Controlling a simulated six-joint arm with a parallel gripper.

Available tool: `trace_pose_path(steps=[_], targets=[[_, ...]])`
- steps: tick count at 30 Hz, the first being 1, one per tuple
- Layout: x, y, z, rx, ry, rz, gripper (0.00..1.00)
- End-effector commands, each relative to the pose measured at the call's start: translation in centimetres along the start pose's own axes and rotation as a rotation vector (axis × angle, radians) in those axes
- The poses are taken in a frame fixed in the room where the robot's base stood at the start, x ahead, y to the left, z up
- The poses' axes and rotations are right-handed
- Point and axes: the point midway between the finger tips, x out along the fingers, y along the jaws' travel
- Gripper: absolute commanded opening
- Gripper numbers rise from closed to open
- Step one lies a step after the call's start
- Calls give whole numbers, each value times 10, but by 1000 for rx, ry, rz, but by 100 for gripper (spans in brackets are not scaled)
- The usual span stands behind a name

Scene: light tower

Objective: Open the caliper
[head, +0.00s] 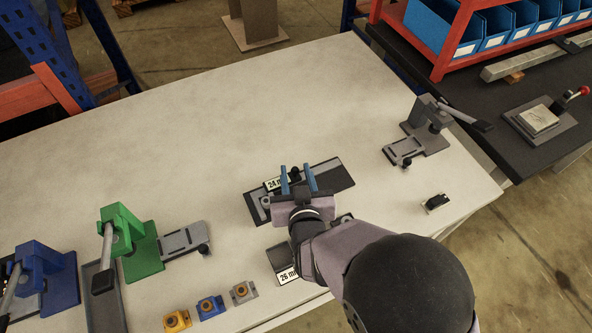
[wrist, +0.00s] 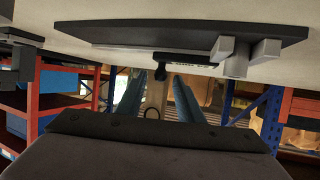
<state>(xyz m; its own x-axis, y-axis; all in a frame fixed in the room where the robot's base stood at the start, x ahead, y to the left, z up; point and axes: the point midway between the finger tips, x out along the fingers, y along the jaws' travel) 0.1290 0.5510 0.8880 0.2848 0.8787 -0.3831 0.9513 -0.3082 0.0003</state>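The caliper (head: 335,172) appears to be the long dark plate at the middle of the table, with grey metal parts and a "24 m…" label (head: 274,184). My gripper (head: 298,172) is over it, its two blue fingers apart. A small black knob (head: 295,171) shows between the fingers. In the wrist view the dark plate (wrist: 140,34) runs across the top with grey jaw blocks (wrist: 236,55) at right. The knob (wrist: 160,73) hangs between the spread fingertips (wrist: 157,82), with no visible contact. My gripper and arm hide part of the caliper's near side.
A second label, "26 m…" (head: 288,276), lies nearer, partly behind my arm. Green (head: 130,240) and blue (head: 45,275) presses stand left, a grey press (head: 428,125) right. Yellow, blue and grey blocks (head: 210,306) sit in front. The table's back left is clear.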

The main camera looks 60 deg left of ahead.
Motion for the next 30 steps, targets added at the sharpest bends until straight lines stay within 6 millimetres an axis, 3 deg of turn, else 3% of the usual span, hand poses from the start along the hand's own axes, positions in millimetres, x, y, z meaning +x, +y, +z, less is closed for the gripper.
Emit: trace_pose_path(steps=[10,11,15,21,30], targets=[[4,0,0,0,0,0,34],[4,0,0,0,0,0,31],[4,0,0,0,0,1,0],[5,3,0,1,1,2,0],[13,30,-3,1,1,2,0]])
